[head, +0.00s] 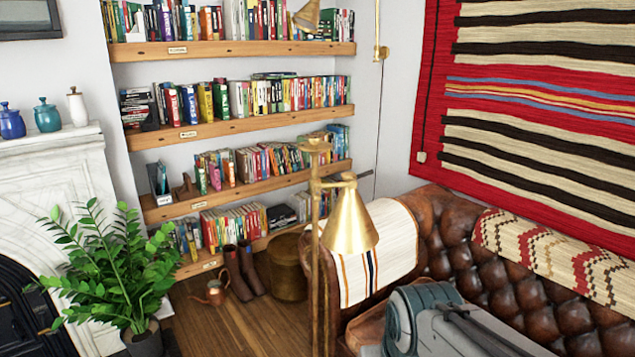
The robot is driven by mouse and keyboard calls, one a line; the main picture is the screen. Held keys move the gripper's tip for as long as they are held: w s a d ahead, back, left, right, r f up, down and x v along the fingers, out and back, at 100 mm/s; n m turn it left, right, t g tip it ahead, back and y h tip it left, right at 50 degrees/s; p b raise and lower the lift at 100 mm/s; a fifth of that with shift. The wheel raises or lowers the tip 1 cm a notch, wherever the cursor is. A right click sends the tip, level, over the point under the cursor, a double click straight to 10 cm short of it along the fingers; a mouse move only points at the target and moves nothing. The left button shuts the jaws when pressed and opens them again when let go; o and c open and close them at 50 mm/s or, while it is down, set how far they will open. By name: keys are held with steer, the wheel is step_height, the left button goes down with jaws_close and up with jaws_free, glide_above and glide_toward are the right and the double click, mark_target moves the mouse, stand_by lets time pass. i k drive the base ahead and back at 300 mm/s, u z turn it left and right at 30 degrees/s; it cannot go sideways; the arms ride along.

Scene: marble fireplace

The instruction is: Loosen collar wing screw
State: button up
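A brass floor lamp (314,260) stands upright in the middle of the head view, in front of the bookshelves. Its cone shade (350,227) hangs tilted on the right of the post, from a short side arm. A collar (315,186) sits on the post where this side arm joins it. A wing screw is too small to make out there. A small round cap (316,147) tops the post. My gripper is not in view. A grey-blue body at the bottom right looks like part of my arm, with no fingertips showing.
A brown leather sofa (500,270) with a striped throw (385,250) is close on the lamp's right. A potted plant (110,265) stands at the left by the marble fireplace (55,180). Boots (240,272) and a copper watering can (212,292) stand on the floor.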

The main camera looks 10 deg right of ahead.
mark_target(316, 192)
steer(key=z, duration=0.05)
steer(key=k, duration=0.55)
steer(key=u, duration=0.75)
steer(key=i, duration=1)
steer(key=z, duration=0.4)
